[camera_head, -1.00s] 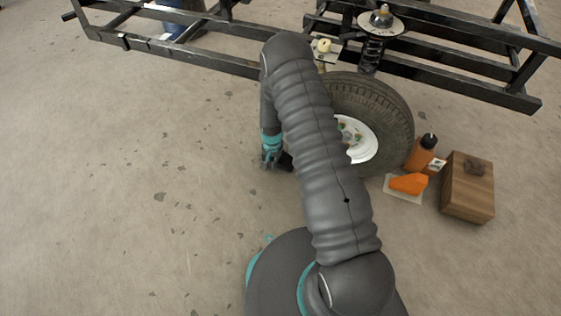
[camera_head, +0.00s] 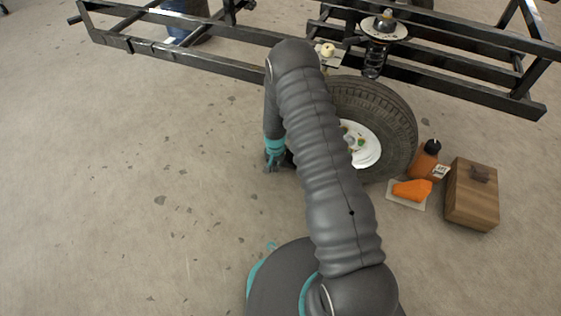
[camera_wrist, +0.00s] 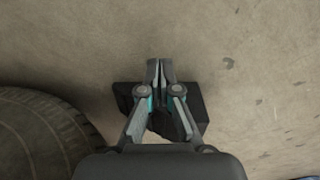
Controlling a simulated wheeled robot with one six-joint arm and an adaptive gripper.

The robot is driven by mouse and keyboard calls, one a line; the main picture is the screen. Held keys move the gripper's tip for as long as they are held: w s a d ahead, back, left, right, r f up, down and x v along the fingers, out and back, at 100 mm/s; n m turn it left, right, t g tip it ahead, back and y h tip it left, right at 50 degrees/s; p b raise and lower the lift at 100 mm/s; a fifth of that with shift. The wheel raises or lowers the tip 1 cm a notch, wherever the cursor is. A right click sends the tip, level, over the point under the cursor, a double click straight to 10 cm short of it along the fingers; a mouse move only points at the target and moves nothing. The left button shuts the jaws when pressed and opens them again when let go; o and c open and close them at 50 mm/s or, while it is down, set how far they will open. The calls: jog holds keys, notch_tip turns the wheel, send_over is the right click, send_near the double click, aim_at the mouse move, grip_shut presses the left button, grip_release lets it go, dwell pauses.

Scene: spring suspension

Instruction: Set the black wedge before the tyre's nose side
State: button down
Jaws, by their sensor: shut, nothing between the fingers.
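The black wedge (camera_wrist: 198,108) lies on the floor in the wrist view, partly hidden under my gripper. The tyre (camera_wrist: 38,135) is at the lower left there, with a strip of bare floor between it and the wedge. My gripper (camera_wrist: 160,66) is shut, its fingertips together over the wedge and reaching past its far edge. I cannot tell whether they touch it. In the head view my gripper (camera_head: 272,168) is low, left of the tyre (camera_head: 398,120). My arm hides much of the tyre and nearly all of the wedge.
An orange bottle (camera_head: 423,163), an orange piece on a pale sheet (camera_head: 411,189) and a wooden box (camera_head: 472,194) stand right of the tyre. A black metal frame (camera_head: 200,55) spans the back, with a blue drum (camera_head: 187,20) behind. The floor at left is clear.

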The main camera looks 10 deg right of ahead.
notch_tip(320, 180, up, 10)
jog(key=p, duration=0.1)
jog(key=shift+a, duration=0.2)
jog(key=s+d+r+n+t, duration=0.1)
jog(key=s+r, duration=0.2)
jog(key=r, duration=1.2)
jog(key=s+r+n+t, duration=0.15)
jog(key=s+r, duration=0.25)
jog(key=r, duration=1)
jog(key=s+d+r+n+t, duration=0.1)
jog(key=s+r, duration=0.6)
jog(key=s, duration=0.5)
jog(key=s+r+n+t, duration=0.2)
jog(key=s+r, duration=0.6)
jog(key=s, duration=0.4)
jog(key=shift+s+d+r, duration=0.15)
jog(key=shift+s+d, duration=0.1)
jog(key=shift+d, duration=0.1)
jog(key=c, duration=1.9)
grip_release()
